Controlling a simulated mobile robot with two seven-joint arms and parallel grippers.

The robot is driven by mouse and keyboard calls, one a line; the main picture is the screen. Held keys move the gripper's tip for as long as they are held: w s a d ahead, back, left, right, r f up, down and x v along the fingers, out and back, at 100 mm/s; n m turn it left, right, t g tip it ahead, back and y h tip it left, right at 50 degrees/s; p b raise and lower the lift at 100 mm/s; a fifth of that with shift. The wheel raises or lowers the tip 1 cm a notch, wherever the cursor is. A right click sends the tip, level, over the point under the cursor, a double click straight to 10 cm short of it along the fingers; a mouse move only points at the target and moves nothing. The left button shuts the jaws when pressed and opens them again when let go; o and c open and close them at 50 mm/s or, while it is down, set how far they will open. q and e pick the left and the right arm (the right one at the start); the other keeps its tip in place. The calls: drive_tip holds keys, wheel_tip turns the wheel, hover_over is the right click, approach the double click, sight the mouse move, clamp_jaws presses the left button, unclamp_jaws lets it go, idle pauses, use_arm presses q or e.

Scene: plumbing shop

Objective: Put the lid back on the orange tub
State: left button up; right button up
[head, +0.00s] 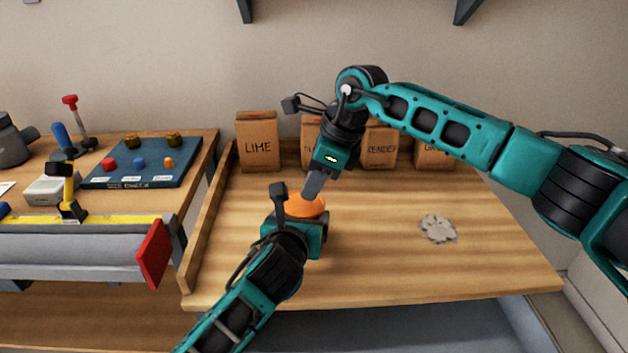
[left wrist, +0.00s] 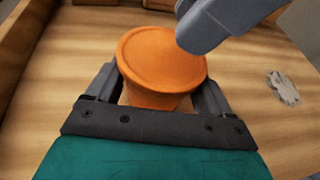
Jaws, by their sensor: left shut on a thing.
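The orange tub (left wrist: 152,98) stands upright between the fingers of my left gripper (left wrist: 156,92), which is shut around its sides. A round orange lid (left wrist: 155,58) lies on the tub's top and looks roughly level; whether it is fully seated cannot be told. In the head view the lid (head: 306,207) shows above my left gripper (head: 297,222), which hides most of the tub. My right gripper (head: 310,191) points down from above, fingers together, its tips at or just over the lid's edge. No object shows in it.
A grey, uneven patch (head: 437,229) lies on the wooden bench (head: 375,260), right of the tub. Bags, one marked LIME (head: 259,142), stand along the back. A wooden side rail (head: 207,220) bounds the left. The bench's front right is clear.

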drive_tip(key=shift+x, duration=1.2)
use_arm(q)
drive_tip(key=shift+r, duration=0.1)
use_arm(e)
drive_tip(key=shift+v, duration=2.05)
use_arm(q)
drive_tip(key=o, duration=1.4)
drive_tip(key=shift+s, duration=0.1)
use_arm(e)
wheel_tip(320, 180, up, 3)
drive_tip(key=p, duration=0.3)
drive_tip(key=shift+r, duration=0.1)
use_arm(q)
drive_tip(key=v, duration=1.2)
drive_tip(key=shift+s+a, duration=0.15)
drive_tip(key=shift+s, duration=0.15)
